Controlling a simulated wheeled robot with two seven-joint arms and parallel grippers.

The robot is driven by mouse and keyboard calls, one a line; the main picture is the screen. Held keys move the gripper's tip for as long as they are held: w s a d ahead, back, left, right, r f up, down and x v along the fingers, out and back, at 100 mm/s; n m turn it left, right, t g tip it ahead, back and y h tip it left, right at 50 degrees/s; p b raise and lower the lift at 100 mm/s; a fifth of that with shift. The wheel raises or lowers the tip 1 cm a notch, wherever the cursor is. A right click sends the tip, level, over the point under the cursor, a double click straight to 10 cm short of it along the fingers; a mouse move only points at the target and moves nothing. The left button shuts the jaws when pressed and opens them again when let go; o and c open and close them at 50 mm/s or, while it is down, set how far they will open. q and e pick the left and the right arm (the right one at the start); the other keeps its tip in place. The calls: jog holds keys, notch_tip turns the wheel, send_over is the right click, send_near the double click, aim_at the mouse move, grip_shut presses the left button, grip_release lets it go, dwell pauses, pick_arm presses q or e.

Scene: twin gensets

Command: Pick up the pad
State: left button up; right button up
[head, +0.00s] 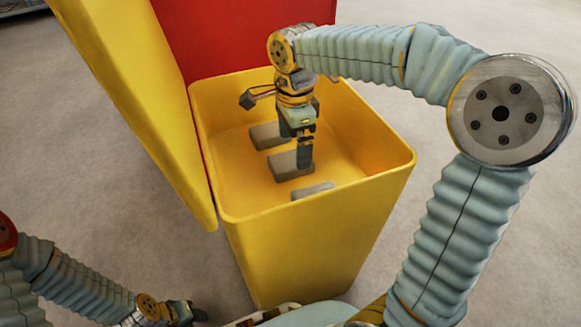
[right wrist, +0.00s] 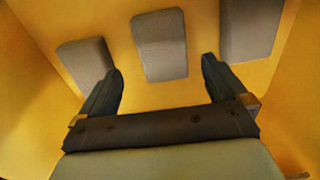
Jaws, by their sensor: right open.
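Several-sided yellow bin (head: 300,250) stands open, and three grey pads lie on its floor. In the head view there is a far pad (head: 264,136), a middle pad (head: 283,164) and a near pad (head: 314,189), partly hidden by the bin's front wall. My right gripper (head: 304,164) points down inside the bin by the middle pad. In the right wrist view, its open fingers (right wrist: 161,66) are spread either side of the middle pad's (right wrist: 158,40) near end, with nothing held. My left gripper (head: 188,313) is low at the left, outside the bin; its jaws are unclear.
The bin's yellow lid or door panel (head: 125,90) stands up along its left side. A red panel (head: 235,40) rises behind the bin. The bin walls close in around my right gripper. Grey floor (head: 390,240) is clear around the bin.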

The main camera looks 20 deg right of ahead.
aim_at(291, 159)
jog(key=shift+w+a+f, duration=0.2)
jog(key=shift+f, duration=0.5)
notch_tip(291, 159, down, 4)
jog(key=shift+f+b, duration=0.25)
jog(key=shift+b, duration=0.8)
jog(key=shift+r, duration=0.1)
jog(key=c, duration=1)
notch_tip(291, 159, up, 9)
jog(key=p, duration=0.3)
jog(key=shift+c, duration=0.2)
jog(key=shift+r, duration=0.5)
